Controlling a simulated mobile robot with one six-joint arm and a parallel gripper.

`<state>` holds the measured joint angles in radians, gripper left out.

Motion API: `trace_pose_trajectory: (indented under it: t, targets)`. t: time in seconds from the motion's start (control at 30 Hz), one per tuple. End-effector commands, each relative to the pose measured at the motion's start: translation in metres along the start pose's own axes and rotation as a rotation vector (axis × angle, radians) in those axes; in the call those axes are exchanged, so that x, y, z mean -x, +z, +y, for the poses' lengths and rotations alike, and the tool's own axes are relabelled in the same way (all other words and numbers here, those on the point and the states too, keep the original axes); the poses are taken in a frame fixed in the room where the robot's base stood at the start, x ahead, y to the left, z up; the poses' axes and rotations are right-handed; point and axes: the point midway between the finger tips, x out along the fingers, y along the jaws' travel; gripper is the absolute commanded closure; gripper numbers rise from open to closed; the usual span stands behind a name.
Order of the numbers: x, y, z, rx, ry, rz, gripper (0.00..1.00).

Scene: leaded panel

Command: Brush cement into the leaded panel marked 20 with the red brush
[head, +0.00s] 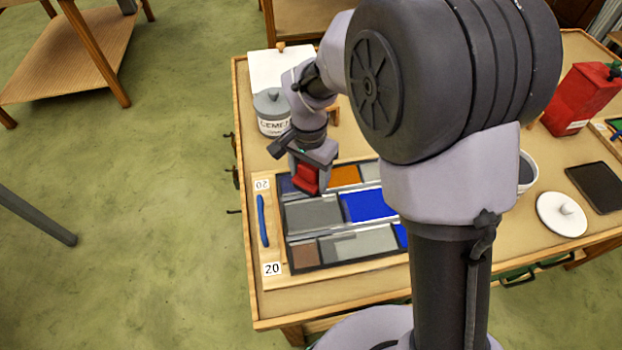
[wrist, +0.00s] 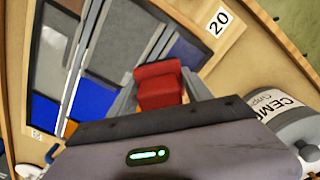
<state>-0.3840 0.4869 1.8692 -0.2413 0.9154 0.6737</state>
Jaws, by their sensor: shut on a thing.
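The leaded panel (head: 315,214) lies flat on the table in a wooden frame, with grey, blue, orange and brown panes between dark lead lines. Tags reading 20 (head: 272,269) sit at its left corners. My gripper (head: 308,185) is shut on the red brush (head: 307,179), over the panel's far left part. In the wrist view the red brush (wrist: 160,86) sits between the two grey fingers, with the panel (wrist: 115,50) beyond it. The brush's lower end is hidden, so I cannot tell whether it touches the panel. A grey-lidded cement pot (head: 273,113) stands behind the panel.
A blue stick-like tool (head: 262,221) lies on the wooden border left of the panel. A red can (head: 580,98), a white lid (head: 561,214) and a dark tray (head: 597,186) are at the right. My arm hides the table's middle.

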Motion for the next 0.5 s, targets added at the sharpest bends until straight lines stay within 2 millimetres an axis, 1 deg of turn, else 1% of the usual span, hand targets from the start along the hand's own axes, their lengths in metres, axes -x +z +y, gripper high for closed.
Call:
trace_pose_trajectory:
  t: [0.27, 0.5]
  targets:
    - [0.000, -0.001, -0.001, 0.000, 0.000, 0.000, 0.74]
    - [0.001, -0.018, -0.017, 0.000, 0.000, 0.000, 0.74]
